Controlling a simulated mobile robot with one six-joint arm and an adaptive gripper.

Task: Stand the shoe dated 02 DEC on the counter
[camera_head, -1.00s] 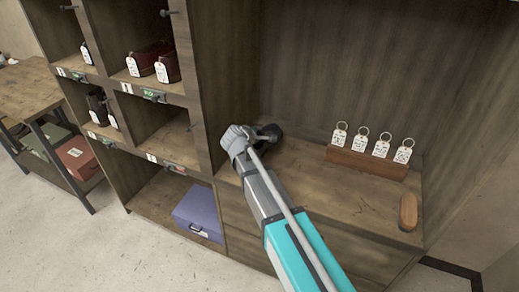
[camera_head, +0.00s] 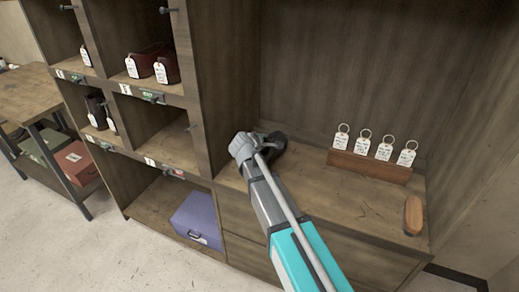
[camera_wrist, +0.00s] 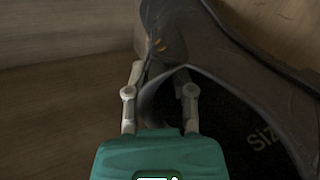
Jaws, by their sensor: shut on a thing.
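My gripper (camera_head: 250,146) is over the left part of the counter (camera_head: 340,205), close to the shelf divider. It is shut on a dark shoe (camera_head: 274,144), which mostly hides behind my gripper in the head view. In the wrist view my gripper's fingers (camera_wrist: 160,82) pinch the edge of the shoe's opening. There the dark grey shoe (camera_wrist: 205,40) fills the right side, with orange stitching and a black insole with pale letters. I see no date tag on it. Whether its sole touches the counter I cannot tell.
A wooden block with several tagged rings (camera_head: 368,168) stands at the back of the counter; a brown brush (camera_head: 413,215) lies at its right end. Cubbies at left hold tagged shoes (camera_head: 155,64) and a purple box (camera_head: 197,217). The counter's middle is clear.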

